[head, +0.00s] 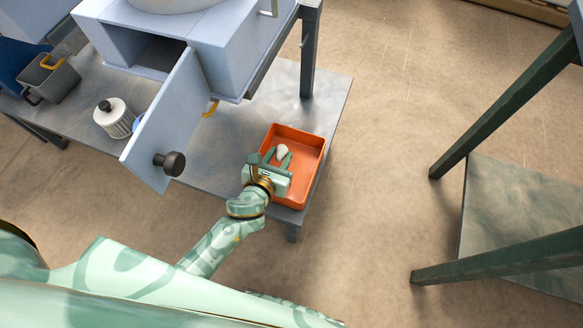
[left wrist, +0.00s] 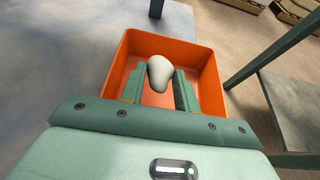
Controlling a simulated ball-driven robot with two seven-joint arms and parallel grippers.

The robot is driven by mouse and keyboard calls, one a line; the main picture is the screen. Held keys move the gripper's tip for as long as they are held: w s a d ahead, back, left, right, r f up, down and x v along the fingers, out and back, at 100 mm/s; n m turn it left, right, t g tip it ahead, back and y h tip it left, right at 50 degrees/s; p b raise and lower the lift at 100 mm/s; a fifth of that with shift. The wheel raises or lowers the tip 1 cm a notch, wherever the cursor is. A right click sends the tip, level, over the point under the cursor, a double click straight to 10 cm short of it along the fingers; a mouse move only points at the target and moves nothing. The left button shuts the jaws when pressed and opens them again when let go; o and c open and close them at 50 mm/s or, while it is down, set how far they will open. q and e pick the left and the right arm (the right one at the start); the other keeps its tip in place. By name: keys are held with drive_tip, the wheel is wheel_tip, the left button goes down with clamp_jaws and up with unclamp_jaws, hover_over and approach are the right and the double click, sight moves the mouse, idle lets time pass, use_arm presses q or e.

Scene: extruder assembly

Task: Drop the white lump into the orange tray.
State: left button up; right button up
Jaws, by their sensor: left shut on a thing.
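The white lump (head: 281,152) is a small, smooth, rounded piece between the fingertips of my left gripper (head: 277,158). My left gripper is shut on it. In the left wrist view the white lump (left wrist: 160,72) shows at the ends of the green fingers (left wrist: 161,88). In the left wrist view the orange tray (left wrist: 205,72) lies around and beyond the fingers. The lump is over the tray; its exact height is hard to tell. My right gripper is not in view.
The grey-blue shelf (head: 325,95) carries the tray. A blue-grey cabinet has its door (head: 165,120) hanging open left of my gripper. A white canister (head: 113,117) and a grey bin (head: 50,80) stand farther left. A dark-legged table (head: 525,215) stands at the right.

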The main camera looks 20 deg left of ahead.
use_arm(q)
drive_tip(key=shift+r, duration=0.1)
drive_tip(key=o, duration=1)
drive_tip(key=p+v, duration=0.2)
drive_tip(key=v, duration=1.4)
drive_tip(key=shift+s+p, duration=0.2)
drive_tip(key=shift+p, duration=0.2)
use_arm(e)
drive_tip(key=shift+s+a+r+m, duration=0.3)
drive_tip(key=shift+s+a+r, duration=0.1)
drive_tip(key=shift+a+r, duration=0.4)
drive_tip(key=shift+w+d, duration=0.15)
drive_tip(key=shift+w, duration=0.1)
